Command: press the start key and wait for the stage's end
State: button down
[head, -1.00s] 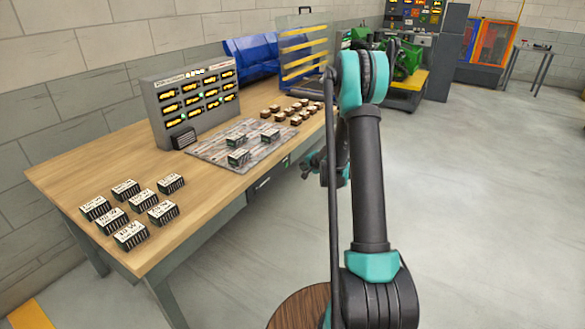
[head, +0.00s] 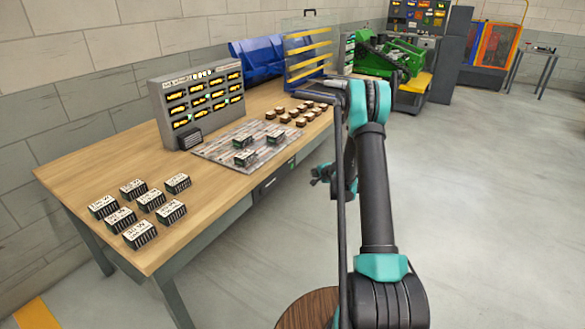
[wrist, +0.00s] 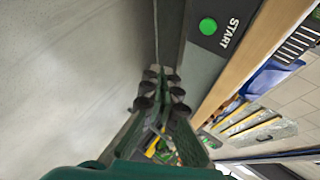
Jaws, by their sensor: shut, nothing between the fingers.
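The start key is a round green button (wrist: 208,26) on a dark panel (wrist: 206,45) marked START, at the top of the wrist view. In the head view the panel (head: 272,183) is on the bench's front edge, with a small green spot at its right end. My gripper (wrist: 160,78) is shut and empty; its dark fingertips are together below and left of the key in the wrist view, apart from it. In the head view my gripper (head: 319,175) hangs in front of the bench edge, right of the panel, partly hidden by my arm.
The wooden bench (head: 110,172) carries a grey display box (head: 200,105), a grey mat (head: 215,151) with several dark labelled blocks, more blocks at the near end, and small brown pieces behind. A blue bin (head: 256,58) stands at the back.

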aim_at(293, 167)
jog(key=w+a, duration=0.5)
jog(key=a, duration=0.1)
jog(key=shift+a, duration=0.35)
jog(key=shift+a, duration=0.15)
dwell(1.2)
jog(key=shift+w+a, duration=0.15)
jog(key=shift+a, duration=0.05)
jog(key=shift+w+a, duration=0.25)
jog(key=shift+a, duration=0.1)
dwell(0.8)
jog(key=shift+d, duration=0.1)
jog(key=shift+s+d, duration=0.45)
jog(key=shift+d, duration=0.1)
dwell(0.4)
jog(key=s+d, duration=0.1)
jog(key=d, duration=0.1)
jog(key=s+d, duration=0.2)
dwell(0.4)
